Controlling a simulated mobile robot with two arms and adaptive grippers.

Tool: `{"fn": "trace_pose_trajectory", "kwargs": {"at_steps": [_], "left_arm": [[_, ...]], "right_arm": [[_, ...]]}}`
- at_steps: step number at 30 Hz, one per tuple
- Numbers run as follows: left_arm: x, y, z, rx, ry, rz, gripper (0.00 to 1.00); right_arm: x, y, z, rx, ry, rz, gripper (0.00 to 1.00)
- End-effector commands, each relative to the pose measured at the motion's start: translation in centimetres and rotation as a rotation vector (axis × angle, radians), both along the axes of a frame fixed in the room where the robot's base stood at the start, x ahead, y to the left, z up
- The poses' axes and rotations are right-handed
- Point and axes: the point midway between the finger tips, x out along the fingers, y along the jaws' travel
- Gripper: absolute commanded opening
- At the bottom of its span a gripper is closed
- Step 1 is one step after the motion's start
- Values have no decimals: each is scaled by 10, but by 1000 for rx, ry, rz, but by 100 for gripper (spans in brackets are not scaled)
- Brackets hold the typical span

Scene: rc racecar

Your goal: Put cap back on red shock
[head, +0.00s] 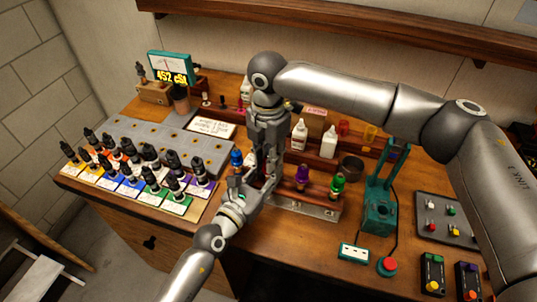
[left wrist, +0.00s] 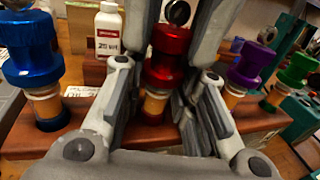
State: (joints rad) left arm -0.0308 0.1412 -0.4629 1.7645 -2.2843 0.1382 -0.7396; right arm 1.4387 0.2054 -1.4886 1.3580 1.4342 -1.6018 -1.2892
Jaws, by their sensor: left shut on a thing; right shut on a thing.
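The red shock (left wrist: 154,104) stands upright in the left wrist view, with an amber body under a red cap (left wrist: 169,42). The cap sits in line above the body; I cannot tell if it is fully seated. My right gripper (head: 268,168) points down from above, shut on the cap, with fingers on both sides of it. My left gripper (head: 262,186) comes in low from the front left, shut around the red shock's body. Both grippers hide the shock in the head view.
A blue shock (left wrist: 32,62) stands left; purple (head: 302,178) and green (head: 337,185) shocks stand right. White bottles (head: 299,134) stand behind. A teal press (head: 379,207) stands right.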

Motion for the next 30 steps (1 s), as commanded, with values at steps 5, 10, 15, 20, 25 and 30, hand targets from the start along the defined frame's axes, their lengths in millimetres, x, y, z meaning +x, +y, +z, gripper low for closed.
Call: {"fn": "trace_pose_trajectory", "kwargs": {"at_steps": [5, 10, 15, 20, 25, 30], "left_arm": [[0, 0, 0, 0, 0, 0, 0], [0, 0, 0, 0, 0, -1, 0], [0, 0, 0, 0, 0, -1, 0], [0, 0, 0, 0, 0, -1, 0], [0, 0, 0, 0, 0, -1, 0], [-1, -1, 0, 1, 1, -1, 0]], "right_arm": [[0, 0, 0, 1, 0, -67, 0], [0, 1, -1, 2, 0, -326, 0], [0, 1, -1, 1, -1, -626, 0], [0, 1, -1, -1, 0, -910, 0], [0, 1, -1, 0, -1, -1215, 0], [0, 1, -1, -2, -2, -1500, 0]]}}
